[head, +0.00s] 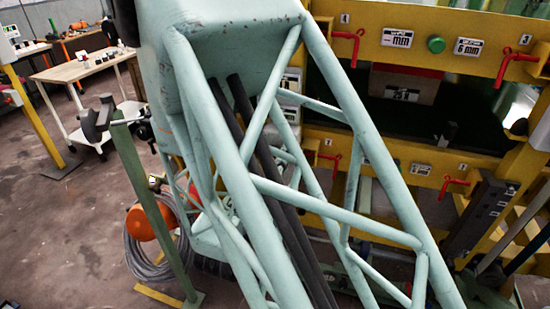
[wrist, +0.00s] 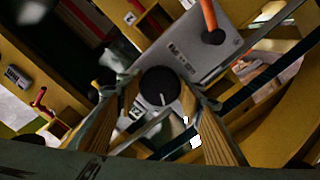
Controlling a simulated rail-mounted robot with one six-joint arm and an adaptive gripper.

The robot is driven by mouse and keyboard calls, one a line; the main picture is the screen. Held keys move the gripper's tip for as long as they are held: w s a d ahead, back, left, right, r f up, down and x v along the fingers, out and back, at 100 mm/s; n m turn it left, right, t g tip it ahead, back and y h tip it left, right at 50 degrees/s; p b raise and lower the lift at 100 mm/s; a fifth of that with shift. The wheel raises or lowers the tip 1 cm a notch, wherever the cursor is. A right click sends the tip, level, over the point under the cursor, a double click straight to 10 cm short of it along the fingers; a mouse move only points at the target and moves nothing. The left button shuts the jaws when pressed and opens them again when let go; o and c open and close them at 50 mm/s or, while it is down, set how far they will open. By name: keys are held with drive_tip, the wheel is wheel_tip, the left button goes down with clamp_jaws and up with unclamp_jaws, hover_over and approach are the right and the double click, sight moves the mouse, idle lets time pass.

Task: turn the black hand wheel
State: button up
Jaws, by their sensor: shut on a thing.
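The black hand wheel (wrist: 160,87) is a round dark knob with a white pointer line on its face, near the middle of the wrist view. It sits at the lower edge of a grey labelled plate (wrist: 182,62). My gripper (wrist: 163,94) has one yellowish finger on each side of the wheel and is shut on it. The exact contact at the fingertips is dark and hard to see. In the head view I cannot make out the wheel or my gripper; a pale green lattice arm fills the middle.
In the wrist view an orange rod with a black base (wrist: 213,35) stands on the grey plate close to the wheel. A red handle (wrist: 42,101) is at the left. In the head view a yellow frame (head: 390,22) with several red handles stands at the right.

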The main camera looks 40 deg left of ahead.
drive_tip(key=shift+m, duration=1.6)
drive_tip(key=o, duration=0.9)
drive_tip(key=shift+s, duration=0.1)
drive_tip(key=shift+v, duration=5.9)
